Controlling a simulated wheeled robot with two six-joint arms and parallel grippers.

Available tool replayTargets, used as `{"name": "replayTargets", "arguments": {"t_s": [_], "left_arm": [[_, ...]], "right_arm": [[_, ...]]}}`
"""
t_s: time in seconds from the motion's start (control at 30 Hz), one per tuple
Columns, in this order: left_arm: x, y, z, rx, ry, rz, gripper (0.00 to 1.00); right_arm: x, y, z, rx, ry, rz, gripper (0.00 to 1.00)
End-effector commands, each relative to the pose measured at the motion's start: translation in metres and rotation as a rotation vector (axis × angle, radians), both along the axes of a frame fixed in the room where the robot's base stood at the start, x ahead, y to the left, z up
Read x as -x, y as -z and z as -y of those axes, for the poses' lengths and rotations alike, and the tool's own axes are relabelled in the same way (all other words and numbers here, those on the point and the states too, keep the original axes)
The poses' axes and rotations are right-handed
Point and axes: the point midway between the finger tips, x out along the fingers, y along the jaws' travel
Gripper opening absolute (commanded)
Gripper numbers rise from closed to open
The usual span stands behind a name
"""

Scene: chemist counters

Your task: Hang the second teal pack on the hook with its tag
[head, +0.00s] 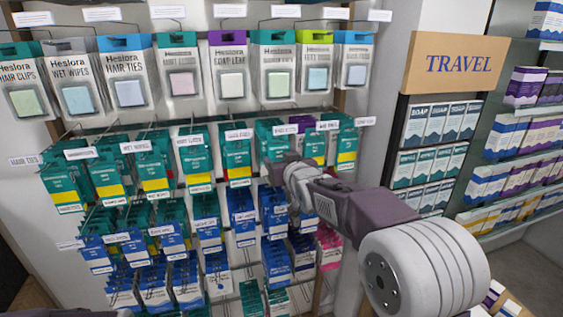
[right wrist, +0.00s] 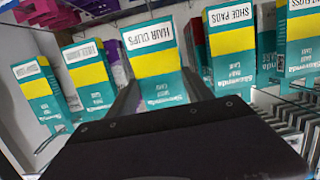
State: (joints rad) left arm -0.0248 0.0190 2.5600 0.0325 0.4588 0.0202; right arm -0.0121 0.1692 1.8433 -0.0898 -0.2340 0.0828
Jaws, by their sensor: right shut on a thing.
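In the right wrist view my right gripper (right wrist: 146,96) is shut on a teal pack (right wrist: 157,86) with a yellow band and a white end that appears to read "HAIR CLIPS". One finger lies along each side of it. In the head view my right gripper (head: 274,170) is at the right-middle of the teal row, and I cannot clearly tell the held pack from those behind it. Teal packs (head: 188,160) hang on a row of hooks with white tags (head: 190,140), mostly too small to read surely. My left gripper is not in view.
Larger white packs (head: 128,86) hang above the teal row, and blue packs (head: 242,212) below. Neighbouring teal packs (right wrist: 235,50) stand close to the held one. A TRAVEL sign (head: 458,63) and stacked soap boxes (head: 430,165) are to the right.

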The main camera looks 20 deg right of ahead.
Motion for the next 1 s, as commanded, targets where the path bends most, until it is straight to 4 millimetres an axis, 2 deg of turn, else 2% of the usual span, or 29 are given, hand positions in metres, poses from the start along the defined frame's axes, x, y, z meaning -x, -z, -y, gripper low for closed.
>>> {"name": "replayTargets", "arguments": {"t_s": [0.3,0.33,0.4,0.77,0.87,1.0], "left_arm": [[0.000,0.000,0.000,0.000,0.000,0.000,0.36],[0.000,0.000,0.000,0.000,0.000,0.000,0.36],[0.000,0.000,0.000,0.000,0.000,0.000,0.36],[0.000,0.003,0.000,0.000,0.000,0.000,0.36],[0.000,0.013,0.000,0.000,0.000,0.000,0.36],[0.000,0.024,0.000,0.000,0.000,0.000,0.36]], "right_arm": [[0.000,0.000,0.000,0.000,0.000,0.000,0.20],[0.000,0.000,0.000,0.000,0.000,0.000,0.67],[0.000,0.000,0.000,0.000,0.000,0.000,0.85],[0.004,0.000,0.000,0.000,0.000,0.001,0.85],[0.020,-0.001,0.001,-0.001,0.000,0.004,0.85],[0.051,-0.009,0.002,0.001,0.001,0.006,0.85]]}}
